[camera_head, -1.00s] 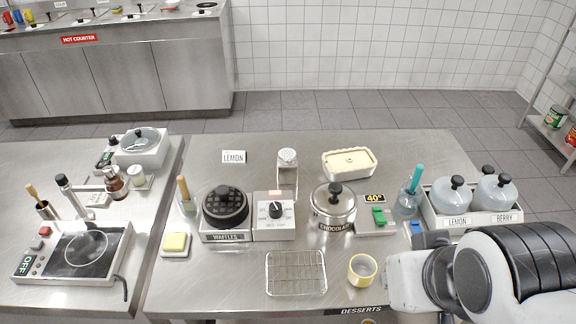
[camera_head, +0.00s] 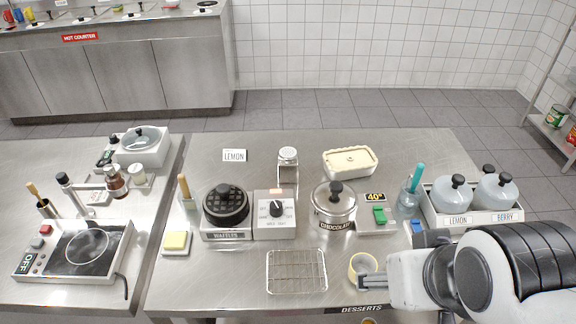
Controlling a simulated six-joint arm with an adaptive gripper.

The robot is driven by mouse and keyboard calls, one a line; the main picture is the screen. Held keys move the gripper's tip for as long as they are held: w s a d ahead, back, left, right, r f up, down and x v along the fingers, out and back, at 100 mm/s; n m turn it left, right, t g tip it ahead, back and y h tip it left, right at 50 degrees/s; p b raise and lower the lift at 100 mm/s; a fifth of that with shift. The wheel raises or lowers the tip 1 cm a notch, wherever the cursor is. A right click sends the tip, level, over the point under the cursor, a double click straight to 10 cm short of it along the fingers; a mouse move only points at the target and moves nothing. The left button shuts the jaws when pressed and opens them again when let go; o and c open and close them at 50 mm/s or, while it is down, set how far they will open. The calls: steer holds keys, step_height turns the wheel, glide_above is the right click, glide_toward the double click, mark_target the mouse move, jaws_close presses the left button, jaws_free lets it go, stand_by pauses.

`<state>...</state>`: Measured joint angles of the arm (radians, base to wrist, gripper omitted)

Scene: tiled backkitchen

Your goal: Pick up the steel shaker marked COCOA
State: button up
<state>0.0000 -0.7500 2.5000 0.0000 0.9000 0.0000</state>
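A small steel shaker (camera_head: 288,157) with a pale, dotted top stands upright at the back middle of the desserts counter, behind the waffle iron's control box. I cannot read a COCOA mark on it. My gripper (camera_head: 362,282) is at the front right of the counter, pointing left, beside a small yellow-rimmed bowl and partly overlapping it in view. It is well apart from the shaker. Its fingers are dark and small here, and I cannot tell whether they are open.
The waffle iron (camera_head: 227,205), control box (camera_head: 274,222) and chocolate pot (camera_head: 334,207) stand in front of the shaker. A wire rack (camera_head: 297,271) and the yellow-rimmed bowl (camera_head: 355,262) are at the front.

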steer(key=shift+w, duration=0.1)
steer(key=w+d+r+t+h, duration=0.15)
steer(key=w+d+r, duration=0.25)
steer(key=w, duration=0.6)
steer(key=w+d+r+t+h, duration=0.1)
steer(key=w+d+r+t, duration=0.25)
steer(key=w, duration=0.55)
steer(key=w+a+r+n+t+y, duration=0.1)
steer(key=w+a+n+t+y, duration=0.15)
steer(key=w, duration=0.85)
steer(key=w+a+r+n+t+y, duration=0.1)
steer(key=w+a+n+y, duration=0.2)
steer(key=w, duration=0.8)
steer(key=w+a+f+n+g+y, duration=0.1)
steer(key=w+a+f+n+y, duration=0.2)
steer(key=w+a+f, duration=0.1)
steer(key=n+g+y, duration=0.5)
steer(key=g+y, duration=0.1)
steer(key=g, duration=0.2)
glide_toward(288, 165)
steer(key=w+a, duration=0.2)
steer(key=shift+w+a+r+m+t, duration=0.1)
steer(key=shift+w+r+m+t, duration=0.15)
steer(key=shift+w+r, duration=0.1)
